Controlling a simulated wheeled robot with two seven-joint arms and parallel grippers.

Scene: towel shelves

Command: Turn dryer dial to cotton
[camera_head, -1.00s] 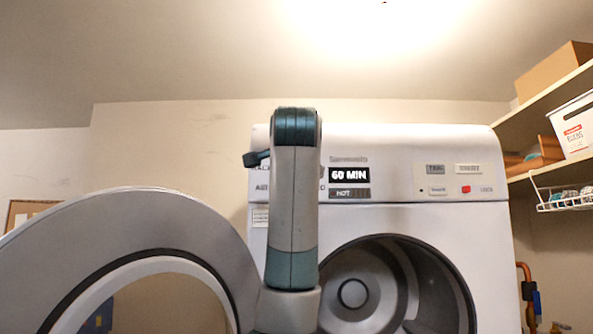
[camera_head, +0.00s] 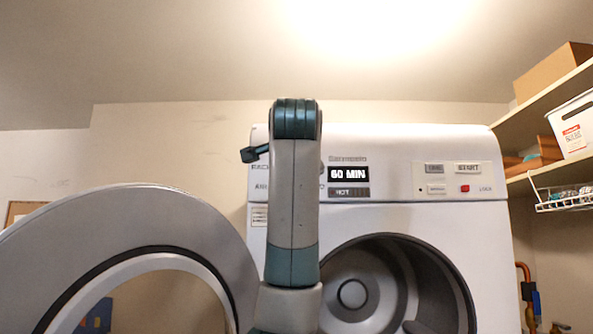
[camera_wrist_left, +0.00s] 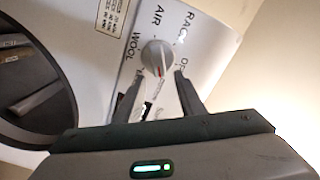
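The dryer dial (camera_wrist_left: 157,57) is a round light-grey knob with a raised grip and a red mark, on the white panel in the left wrist view. The words RACK, AIR and WOOL are readable around it; other labels are partly hidden. My left gripper (camera_wrist_left: 158,77) is open, its two dark fingers apart with the tips just short of or beside the knob; contact cannot be told. In the head view my arm covers the dial area of the dryer (camera_head: 400,145). My right gripper is not in view.
The open round dryer door (camera_head: 140,215) fills the lower left, and the drum opening (camera_head: 425,270) is below the panel. The display (camera_head: 348,174) reads 60 MIN. Shelves with a cardboard box (camera_head: 552,72) and a white bin (camera_head: 573,125) stand at the right.

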